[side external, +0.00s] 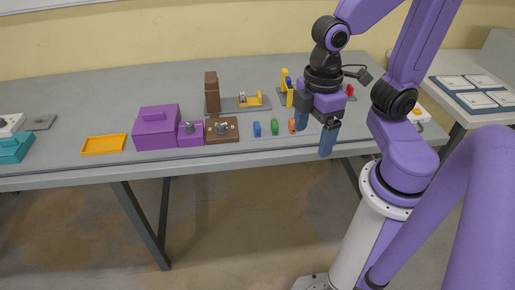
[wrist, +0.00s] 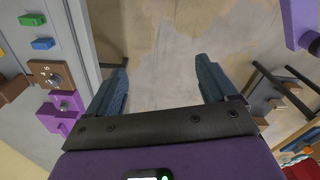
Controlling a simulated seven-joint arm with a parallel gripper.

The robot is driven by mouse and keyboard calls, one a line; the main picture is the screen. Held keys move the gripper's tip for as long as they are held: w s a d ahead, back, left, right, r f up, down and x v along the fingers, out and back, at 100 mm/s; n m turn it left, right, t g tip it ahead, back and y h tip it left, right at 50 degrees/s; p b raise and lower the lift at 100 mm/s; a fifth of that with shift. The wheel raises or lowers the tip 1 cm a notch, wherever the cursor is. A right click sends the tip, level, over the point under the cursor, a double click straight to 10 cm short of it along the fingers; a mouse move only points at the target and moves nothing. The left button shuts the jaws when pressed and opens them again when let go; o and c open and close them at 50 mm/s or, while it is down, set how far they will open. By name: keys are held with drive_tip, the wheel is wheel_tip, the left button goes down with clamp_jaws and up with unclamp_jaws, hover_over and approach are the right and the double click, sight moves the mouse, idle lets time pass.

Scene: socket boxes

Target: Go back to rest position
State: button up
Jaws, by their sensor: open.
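My gripper (side external: 312,138) hangs at the front edge of the table in the side external view, fingers pointing down. In the wrist view my gripper (wrist: 161,75) has its two blue fingers wide apart with only bare floor between them. It is open and holds nothing. In the side external view a blue block (side external: 257,129), a green block (side external: 275,127) and an orange piece (side external: 292,126) stand on a light plate behind and left of the fingers. The green block (wrist: 32,19) and blue block (wrist: 43,44) also show at the left of the wrist view.
The grey table (side external: 60,85) carries a purple box (side external: 156,130), a brown socket box (side external: 222,132), a tall brown block (side external: 212,92), an orange tray (side external: 104,145) and a teal box (side external: 14,148). A second table with white panels (side external: 470,92) stands at right. Floor in front is clear.

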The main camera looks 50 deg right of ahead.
drive_tip(key=shift+s+d+f, duration=0.15)
drive_tip(key=shift+s+d, duration=0.1)
drive_tip(key=shift+s, duration=0.5)
drive_tip(key=shift+s+d+f, duration=0.15)
drive_tip(key=shift+s+d, duration=0.1)
drive_tip(key=shift+s, duration=0.45)
idle(0.8)
